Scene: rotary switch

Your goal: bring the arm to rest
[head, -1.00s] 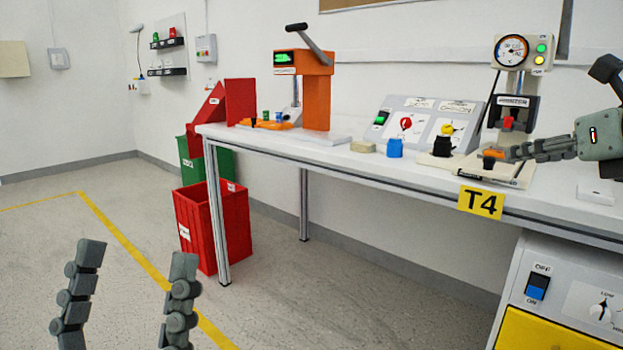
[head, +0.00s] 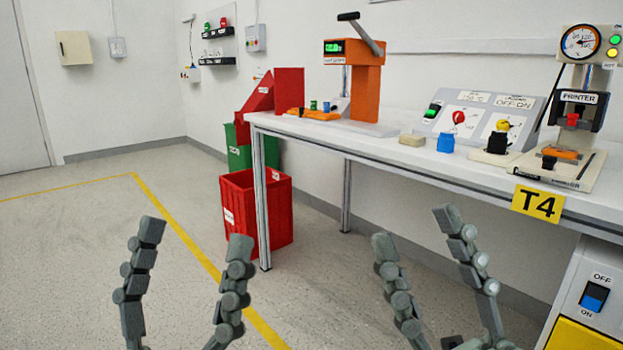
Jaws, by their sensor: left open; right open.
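My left gripper (head: 192,235) is at the lower left, in front of the floor, with its two fingers apart and nothing between them. My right gripper (head: 414,227) is at the lower middle, in front of the table's underside, also with its fingers apart and empty. Neither gripper appears to touch anything. A white cabinet (head: 572,277) at the lower right carries a blue OFF/ON switch (head: 594,297). Its rotary knob is outside the view.
The floor at left is clear.

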